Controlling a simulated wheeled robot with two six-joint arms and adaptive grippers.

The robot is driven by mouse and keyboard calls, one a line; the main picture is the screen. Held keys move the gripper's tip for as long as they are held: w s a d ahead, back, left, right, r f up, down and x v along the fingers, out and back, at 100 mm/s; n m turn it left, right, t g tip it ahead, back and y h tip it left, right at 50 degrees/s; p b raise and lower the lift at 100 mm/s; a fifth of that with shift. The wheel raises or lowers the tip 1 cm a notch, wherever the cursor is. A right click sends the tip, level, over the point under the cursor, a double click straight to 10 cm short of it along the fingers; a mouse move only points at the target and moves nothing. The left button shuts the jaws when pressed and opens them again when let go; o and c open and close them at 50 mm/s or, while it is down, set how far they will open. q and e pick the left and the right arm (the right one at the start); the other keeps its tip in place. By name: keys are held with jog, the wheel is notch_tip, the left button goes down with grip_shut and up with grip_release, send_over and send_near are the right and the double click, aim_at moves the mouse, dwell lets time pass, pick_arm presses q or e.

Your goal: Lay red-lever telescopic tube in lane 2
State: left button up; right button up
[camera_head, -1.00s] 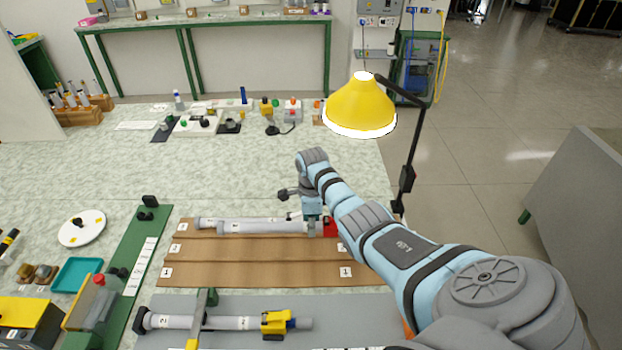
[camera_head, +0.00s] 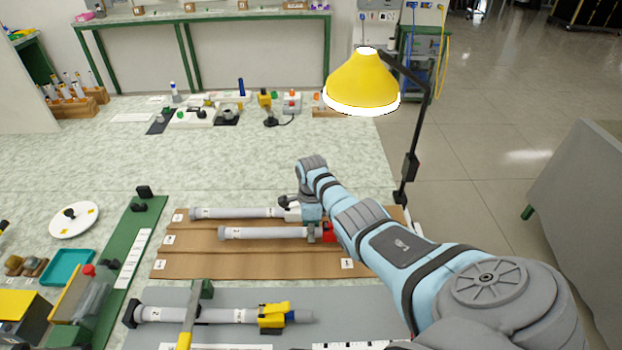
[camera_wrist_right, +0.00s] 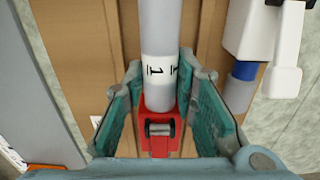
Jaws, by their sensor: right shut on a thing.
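The red-lever telescopic tube (camera_head: 262,233) is a grey tube with a red lever block (camera_head: 329,232) at its right end. It lies lengthwise over the lane marked 2 on the brown board (camera_head: 230,268); I cannot tell whether it touches the board. My right gripper (camera_head: 318,234) is shut on it close to the red lever. In the right wrist view the fingers flank the red lever block (camera_wrist_right: 160,132) and the tube end marked 1. A second grey tube (camera_head: 240,213) with a white end fitting (camera_head: 291,208) lies in the back lane. My left gripper is not in view.
A yellow-lever tube (camera_head: 215,315) lies on the grey mat in front, crossed by an upright bracket (camera_head: 194,312). A green strip (camera_head: 112,270) borders the board on the left. A yellow lamp (camera_head: 363,80) stands behind on the right. The front lane is bare.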

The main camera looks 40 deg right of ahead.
jog(key=shift+f+b, duration=0.4)
jog(key=shift+f, duration=0.1)
jog(key=o, duration=0.9)
jog(key=shift+o, duration=0.2)
jog(key=shift+r, duration=0.1)
notch_tip(320, 180, up, 12)
jog(key=shift+s, duration=0.1)
